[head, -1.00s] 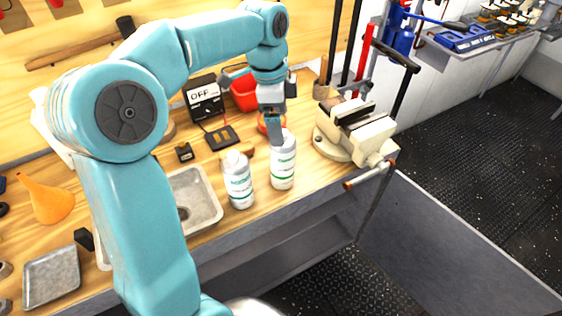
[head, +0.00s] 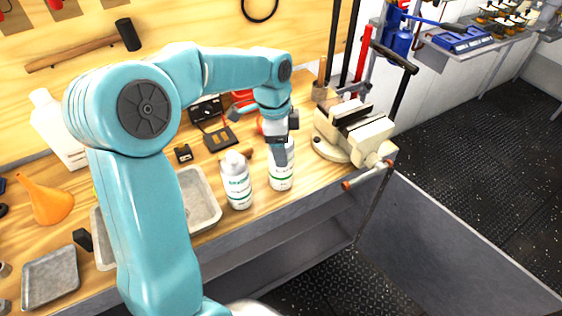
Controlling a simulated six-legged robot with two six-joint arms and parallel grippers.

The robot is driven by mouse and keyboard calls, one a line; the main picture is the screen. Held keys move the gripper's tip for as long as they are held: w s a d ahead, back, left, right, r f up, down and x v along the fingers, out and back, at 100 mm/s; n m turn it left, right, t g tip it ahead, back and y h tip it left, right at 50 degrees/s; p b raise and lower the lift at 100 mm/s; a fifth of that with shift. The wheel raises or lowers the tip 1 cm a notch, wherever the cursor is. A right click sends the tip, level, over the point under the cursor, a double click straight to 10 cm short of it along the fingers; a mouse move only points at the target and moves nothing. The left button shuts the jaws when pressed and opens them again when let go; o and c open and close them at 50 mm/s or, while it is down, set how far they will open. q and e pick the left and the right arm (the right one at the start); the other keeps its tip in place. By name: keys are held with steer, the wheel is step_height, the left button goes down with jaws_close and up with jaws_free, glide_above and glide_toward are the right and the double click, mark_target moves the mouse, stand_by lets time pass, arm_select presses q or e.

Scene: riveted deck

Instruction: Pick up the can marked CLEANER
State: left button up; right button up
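Two white cans with green print stand upright side by side near the front edge of the bench: one on the left (head: 237,183) and one on the right (head: 281,179). The print is too small for me to tell which is marked CLEANER. My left gripper (head: 281,155) points down at the upper part of the right can and hides much of its top. I cannot tell whether the fingers touch the can or how far apart they are. My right gripper is not in view.
A cream vise (head: 352,136) stands right of the cans, and a metal tray (head: 203,205) lies to their left. An orange funnel (head: 47,200), a white bottle (head: 56,128) and a small grey tray (head: 50,277) are farther left. The bench ends just in front of the cans.

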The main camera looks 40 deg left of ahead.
arm_select(q)
steer(key=c, duration=0.9)
steer(key=shift+w+r, duration=0.1)
